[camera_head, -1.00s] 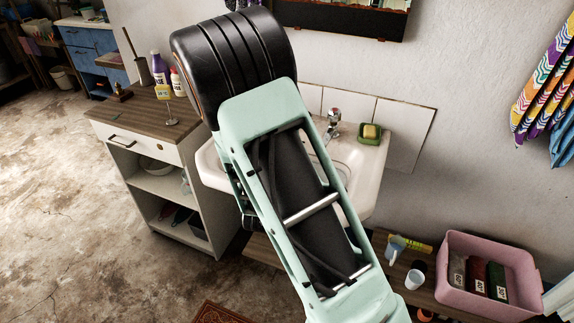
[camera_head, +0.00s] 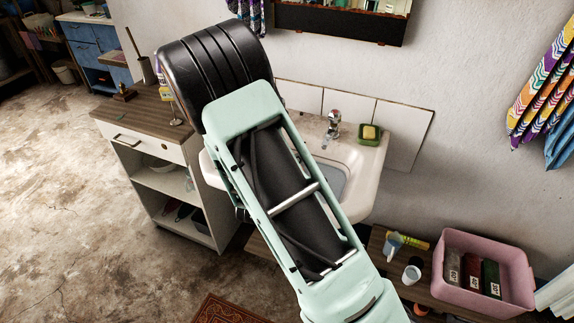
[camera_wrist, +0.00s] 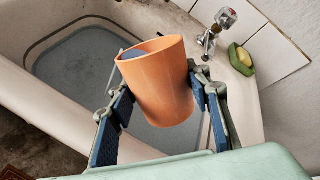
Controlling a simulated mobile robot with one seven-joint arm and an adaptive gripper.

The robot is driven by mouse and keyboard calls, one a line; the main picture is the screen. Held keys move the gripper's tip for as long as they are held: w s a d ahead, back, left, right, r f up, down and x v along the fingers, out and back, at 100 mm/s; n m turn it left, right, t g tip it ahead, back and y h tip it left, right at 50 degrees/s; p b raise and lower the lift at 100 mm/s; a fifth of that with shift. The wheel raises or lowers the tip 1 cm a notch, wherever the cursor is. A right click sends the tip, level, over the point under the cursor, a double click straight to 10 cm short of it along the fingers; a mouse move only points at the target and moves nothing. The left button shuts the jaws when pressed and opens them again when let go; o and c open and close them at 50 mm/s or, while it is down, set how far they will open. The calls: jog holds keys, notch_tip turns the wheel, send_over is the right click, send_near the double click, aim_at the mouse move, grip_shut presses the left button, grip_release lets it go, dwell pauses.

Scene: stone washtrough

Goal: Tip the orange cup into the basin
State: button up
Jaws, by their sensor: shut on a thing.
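The orange cup (camera_wrist: 160,88) is held between the two blue-padded fingers of my gripper (camera_wrist: 163,98) in the wrist view. Its mouth faces up and to the left, and something bluish shows inside it. The cup is over the basin (camera_wrist: 55,110), whose pale rim surrounds a grey inner area. The basin also shows in the head view (camera_head: 368,190), partly covered by my arm. The cup and fingertips are hidden behind my arm in the head view.
A chrome tap (camera_wrist: 215,28) and a green dish with yellow soap (camera_wrist: 241,60) sit at the basin's back edge. A wooden-topped cabinet (camera_head: 140,112) stands left of the basin. A pink tub (camera_head: 445,282), a white cup (camera_head: 412,274) and bottles are on a low bench to the right.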

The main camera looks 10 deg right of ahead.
jog(key=shift+w+a+r+n+g+p, duration=0.1)
jog(key=shift+r+n+g+p, duration=0.15)
jog(key=shift+p, duration=1.05)
jog(key=shift+w+f+n+g+h+p, duration=0.1)
jog(key=shift+f+n+g+h+p, duration=0.25)
jog(key=shift+p, duration=0.45)
jog(key=shift+a+r+n+g+p, duration=0.1)
jog(key=shift+n+g+p, duration=0.2)
jog(key=shift+p, duration=1.1)
jog(key=shift+w+f+n+h+p, duration=0.1)
jog(key=shift+f+n+h+p, duration=0.2)
jog(key=shift+p, duration=0.3)
jog(key=shift+r+p, duration=0.2)
jog(key=shift+p, duration=0.4)
jog(key=shift+w+a+r+n+g+p, duration=0.15)
jog(key=shift+n+g+p, duration=0.2)
jog(key=shift+p, duration=0.4)
jog(key=shift+f, duration=0.3)
jog(key=shift+b, duration=0.35)
